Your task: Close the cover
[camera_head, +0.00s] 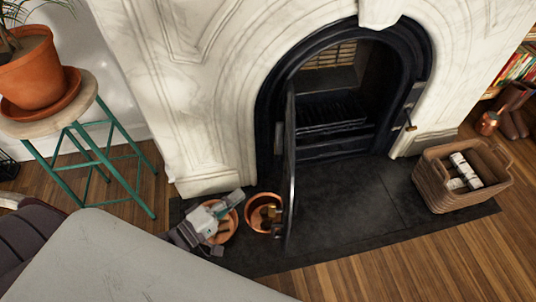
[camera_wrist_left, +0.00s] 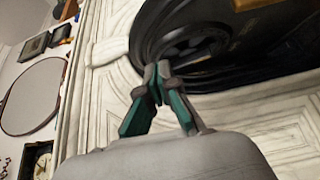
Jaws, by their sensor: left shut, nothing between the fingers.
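The cover is a dark door (camera_head: 290,165) on the fireplace (camera_head: 345,100). In the head view it stands open, swung out from the left side of the arch and seen almost edge-on. The firebox behind it is exposed, with a dark grate inside. My left gripper (camera_head: 231,203) is low on the left of the door, above the copper pots and apart from the door. In the left wrist view, the teal fingers of my left gripper (camera_wrist_left: 157,80) meet at their tips, shut and empty, with the dark fireplace arch (camera_wrist_left: 185,35) beyond. My right gripper is not in view.
Copper pots (camera_head: 262,213) sit on the dark hearth (camera_head: 345,215) by the door's foot. A wicker basket (camera_head: 446,190) stands at the right. A potted plant (camera_head: 32,75) on a green-legged stool (camera_head: 85,135) stands at the left. The hearth's middle is clear.

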